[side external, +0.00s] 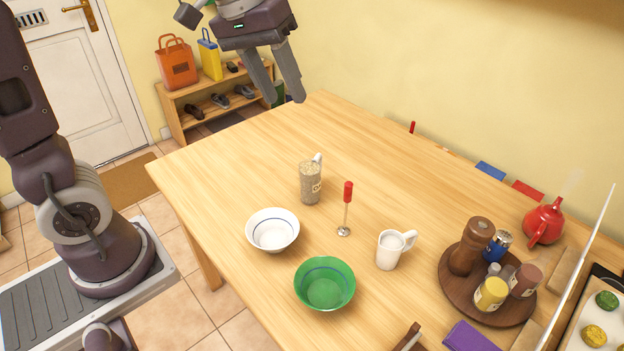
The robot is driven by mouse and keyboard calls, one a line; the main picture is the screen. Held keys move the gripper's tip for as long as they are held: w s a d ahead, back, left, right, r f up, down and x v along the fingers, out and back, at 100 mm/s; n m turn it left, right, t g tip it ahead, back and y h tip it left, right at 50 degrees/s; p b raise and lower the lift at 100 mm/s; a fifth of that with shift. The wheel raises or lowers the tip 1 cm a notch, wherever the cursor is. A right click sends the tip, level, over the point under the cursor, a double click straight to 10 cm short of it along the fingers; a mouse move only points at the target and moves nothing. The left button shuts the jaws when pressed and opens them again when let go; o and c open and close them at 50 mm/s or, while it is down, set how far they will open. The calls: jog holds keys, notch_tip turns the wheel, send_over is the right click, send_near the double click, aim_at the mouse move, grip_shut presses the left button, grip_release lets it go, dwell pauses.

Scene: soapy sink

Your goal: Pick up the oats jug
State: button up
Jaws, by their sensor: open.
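The oats jug (310,184) stands upright on the wooden table, left of the middle of the side external view. My gripper (287,100) is open and empty, above and beyond the jug near the table's far left corner. Its fingers point down and stay apart from the jug.
Close to the jug are a white bowl (272,231), a red-handled utensil (347,200), a green bowl (325,284) and a white mug (390,250). A brown round tray (455,292) with several containers and a red teapot (546,222) stand right. The table's far left is clear.

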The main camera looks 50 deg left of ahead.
jog(key=w+a+f+n+g, duration=0.15)
jog(key=w+a+f, duration=0.35)
jog(key=w+f, duration=0.55)
jog(key=n+g+y, duration=0.1)
jog(key=n+y, duration=0.1)
send_over(320, 156)
jog(key=f, duration=1.4)
jog(key=shift+s+f, duration=0.2)
jog(key=shift+f, duration=0.15)
jog(key=shift+g, duration=0.45)
jog(key=f, duration=0.8)
jog(key=w+a+f, duration=0.1)
jog(key=f, duration=0.3)
grip_shut()
